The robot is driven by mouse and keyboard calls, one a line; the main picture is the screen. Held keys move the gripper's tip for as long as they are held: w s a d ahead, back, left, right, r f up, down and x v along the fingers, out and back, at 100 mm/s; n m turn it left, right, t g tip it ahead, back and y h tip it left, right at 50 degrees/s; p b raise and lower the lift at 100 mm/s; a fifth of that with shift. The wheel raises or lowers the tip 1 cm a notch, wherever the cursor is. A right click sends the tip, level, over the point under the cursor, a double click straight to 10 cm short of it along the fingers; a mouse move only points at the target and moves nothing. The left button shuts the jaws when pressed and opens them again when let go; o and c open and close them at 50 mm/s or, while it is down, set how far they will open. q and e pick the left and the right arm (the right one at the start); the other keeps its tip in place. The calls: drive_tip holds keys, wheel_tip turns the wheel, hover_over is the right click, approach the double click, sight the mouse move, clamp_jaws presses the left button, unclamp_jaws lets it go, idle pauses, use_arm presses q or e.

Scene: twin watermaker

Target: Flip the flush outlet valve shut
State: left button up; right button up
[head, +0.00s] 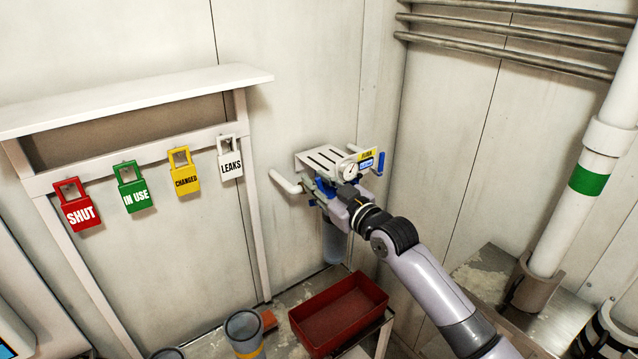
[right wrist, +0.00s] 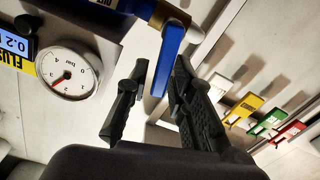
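The flush unit (head: 322,158) is on the wall near the corner, with white pipes, a gauge and a small display. In the right wrist view, a blue valve lever (right wrist: 168,58) hangs from a brass-coloured fitting, beside a partly cut-off label that seems to read OUT. My right gripper (right wrist: 160,68) is open, with its dark fingers on either side of the lever. The right finger is close to it; I cannot tell whether it touches. In the head view, my right gripper (head: 330,193) is at the unit's left end and partly hides the lever. My left gripper is out of view.
A second blue lever (head: 380,163) is at the unit's right end. The gauge (right wrist: 68,70) is close to my right gripper. A red tray (head: 340,322) is below. Coloured tags, such as the red SHUT tag (head: 78,212), hang on the rack at left.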

clamp_jaws()
drive_tip(key=m, duration=0.1)
drive_tip(key=d+m, duration=0.1)
drive_tip(key=m, duration=0.1)
drive_tip(key=shift+w, duration=0.35)
drive_tip(key=shift+r, duration=0.1)
drive_tip(key=shift+o, duration=1.6)
unclamp_jaws()
drive_tip(key=shift+r, duration=0.1)
drive_tip(key=shift+s+d, duration=0.1)
